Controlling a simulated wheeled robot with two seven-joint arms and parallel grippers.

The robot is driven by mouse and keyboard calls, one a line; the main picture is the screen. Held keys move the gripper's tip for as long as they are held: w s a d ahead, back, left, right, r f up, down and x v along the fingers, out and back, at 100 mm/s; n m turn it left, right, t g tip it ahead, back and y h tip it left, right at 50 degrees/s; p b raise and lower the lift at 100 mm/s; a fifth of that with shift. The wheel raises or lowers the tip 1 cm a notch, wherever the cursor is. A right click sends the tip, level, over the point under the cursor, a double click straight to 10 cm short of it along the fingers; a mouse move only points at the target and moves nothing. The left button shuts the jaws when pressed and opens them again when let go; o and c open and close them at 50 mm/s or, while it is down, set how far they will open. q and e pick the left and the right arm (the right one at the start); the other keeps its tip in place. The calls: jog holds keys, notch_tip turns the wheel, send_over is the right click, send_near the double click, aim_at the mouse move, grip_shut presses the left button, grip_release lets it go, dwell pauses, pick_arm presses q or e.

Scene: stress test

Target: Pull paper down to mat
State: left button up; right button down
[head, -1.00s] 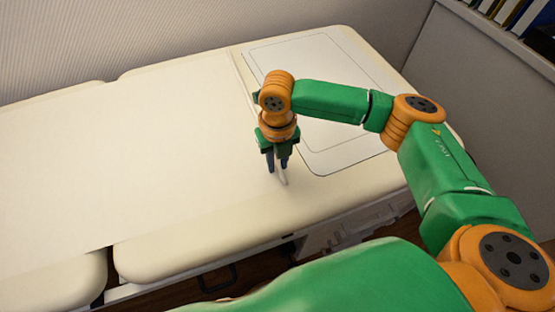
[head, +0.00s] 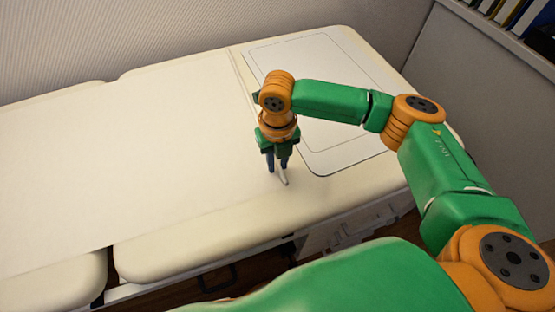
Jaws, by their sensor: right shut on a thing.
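A wide white paper sheet (head: 130,165) covers the left and middle of the padded couch. Its right edge runs from the back of the couch toward my right gripper. The pale mat (head: 345,145) with a thin outline lies flat at the right end of the couch. My right gripper (head: 278,166) points down at the front part of the paper's right edge, just left of the mat. It is shut on the paper, a white strip of which shows at its fingertips. The gripper and wrist hide part of that edge. My left gripper is not in view.
The cream couch (head: 235,238) has gaps between its padded sections, and its front edge drops to a frame and dark floor. A grey partition (head: 480,110) stands at the right, with a shelf of books (head: 515,15) beyond. A ribbed wall runs behind.

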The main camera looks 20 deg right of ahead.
aim_at(295, 164)
dwell(0.4)
jog(key=d+p, duration=0.2)
jog(key=d, duration=0.2)
jog(key=shift+w+d+r, duration=0.1)
jog(key=shift+w+d, duration=0.05)
jog(key=shift+d, duration=0.25)
jog(key=c, duration=0.7)
grip_release()
notch_tip(295, 164, up, 7)
jog(key=shift+f+p, duration=0.1)
jog(key=shift+p, duration=0.35)
